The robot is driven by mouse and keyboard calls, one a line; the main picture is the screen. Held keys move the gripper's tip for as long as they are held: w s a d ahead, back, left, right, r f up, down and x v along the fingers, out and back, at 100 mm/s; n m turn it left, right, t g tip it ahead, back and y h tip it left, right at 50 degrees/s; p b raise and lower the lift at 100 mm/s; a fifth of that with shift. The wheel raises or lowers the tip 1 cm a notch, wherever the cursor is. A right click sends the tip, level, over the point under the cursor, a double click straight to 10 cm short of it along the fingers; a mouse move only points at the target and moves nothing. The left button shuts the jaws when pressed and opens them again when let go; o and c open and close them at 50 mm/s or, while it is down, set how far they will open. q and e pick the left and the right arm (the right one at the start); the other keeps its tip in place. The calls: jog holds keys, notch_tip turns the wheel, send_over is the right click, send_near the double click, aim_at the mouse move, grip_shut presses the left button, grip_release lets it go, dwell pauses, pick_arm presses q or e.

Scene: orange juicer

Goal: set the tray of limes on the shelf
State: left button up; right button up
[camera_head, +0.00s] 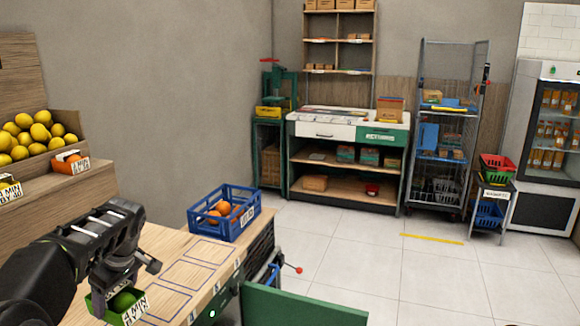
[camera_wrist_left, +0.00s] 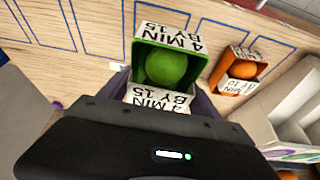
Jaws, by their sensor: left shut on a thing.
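My left gripper (camera_head: 128,270) is shut on a small green tray of limes (camera_head: 118,306). In the left wrist view the tray shows a round lime (camera_wrist_left: 166,66) and white labels reading "4 MIN BY 15". The gripper's fingers (camera_wrist_left: 160,98) are mostly hidden there behind its dark body. A stepped wooden shelf (camera_head: 95,185) stands at the left, with a small orange tray (camera_head: 72,163) on it. My right gripper is not in view.
A crate of yellow fruit (camera_head: 65,122) stands on the shelf. A blue crate with orange fruit (camera_head: 252,226) sits at the counter's far end. Blue outlined rectangles (camera_head: 185,275) mark the wooden counter, and those visible are bare. White tiled floor (camera_head: 350,262) is open beyond.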

aim_at(137, 303)
pick_arm(q)
jog(key=d+f+m, duration=0.1)
jog(key=w+d+f+m, duration=0.1)
jog(key=d, duration=0.2)
jog(key=shift+w+f+m+t+h, duration=0.15)
jog(key=shift+f+m+t+h, duration=0.15)
jog(key=shift+f+m+h, duration=0.1)
jog(key=s+d+f+m+t+h, duration=0.1)
jog(key=d+f+m, duration=0.3)
jog(key=d, duration=0.5)
jog(key=s+d+f+m+t+h, duration=0.1)
jog(key=s+d+f+m+h, duration=0.1)
jog(key=s+d+f+m, duration=0.2)
jog(key=d+m, duration=0.3)
jog(key=d, duration=0.3)
jog(key=shift+f+m+t+h, duration=0.3)
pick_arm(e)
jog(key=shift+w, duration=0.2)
